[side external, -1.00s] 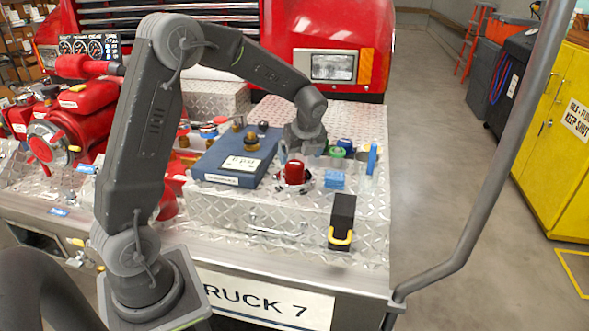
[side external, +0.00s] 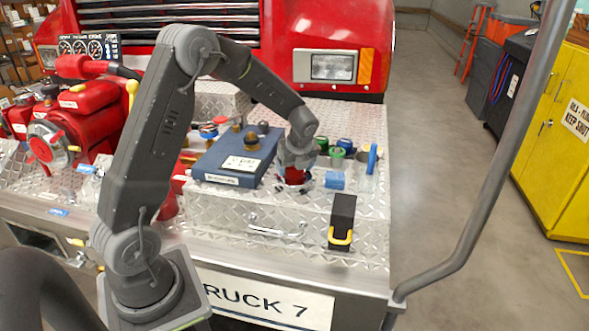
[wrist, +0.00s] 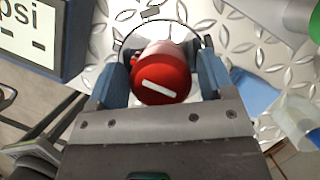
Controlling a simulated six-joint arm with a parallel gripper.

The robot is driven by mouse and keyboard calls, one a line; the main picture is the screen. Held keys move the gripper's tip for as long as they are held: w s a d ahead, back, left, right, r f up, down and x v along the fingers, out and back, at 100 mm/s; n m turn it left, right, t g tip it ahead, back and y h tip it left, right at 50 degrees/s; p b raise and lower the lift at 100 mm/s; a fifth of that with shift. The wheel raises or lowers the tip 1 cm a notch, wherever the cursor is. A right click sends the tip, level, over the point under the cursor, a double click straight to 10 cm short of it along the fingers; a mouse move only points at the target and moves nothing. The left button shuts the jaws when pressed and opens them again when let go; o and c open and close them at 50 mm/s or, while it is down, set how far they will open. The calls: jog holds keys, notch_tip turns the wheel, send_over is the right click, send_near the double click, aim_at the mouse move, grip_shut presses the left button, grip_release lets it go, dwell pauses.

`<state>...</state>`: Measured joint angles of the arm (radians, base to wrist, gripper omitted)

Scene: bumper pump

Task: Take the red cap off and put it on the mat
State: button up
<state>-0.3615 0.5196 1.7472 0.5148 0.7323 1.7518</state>
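The red cap (side external: 292,175) sits on a round fitting on the diamond-plate top. In the wrist view the cap (wrist: 162,80) shows a red end with a white bar mark. My gripper (side external: 293,167) is down over it from above. In the wrist view my gripper's fingers (wrist: 165,75) stand on either side of the cap, with a narrow gap at the right; they look open, and contact at the left is unclear. A blue piece (side external: 334,180) lies just right of the cap; I cannot tell whether it is the mat.
A blue gauge box (side external: 238,160) with a psi display stands close to the left of the cap. Green-topped and blue-topped fittings (side external: 343,146) stand behind right. A black block with a yellow handle (side external: 341,222) is at the front right edge.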

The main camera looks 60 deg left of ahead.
jog(key=c, duration=0.9)
jog(key=shift+r, duration=0.15)
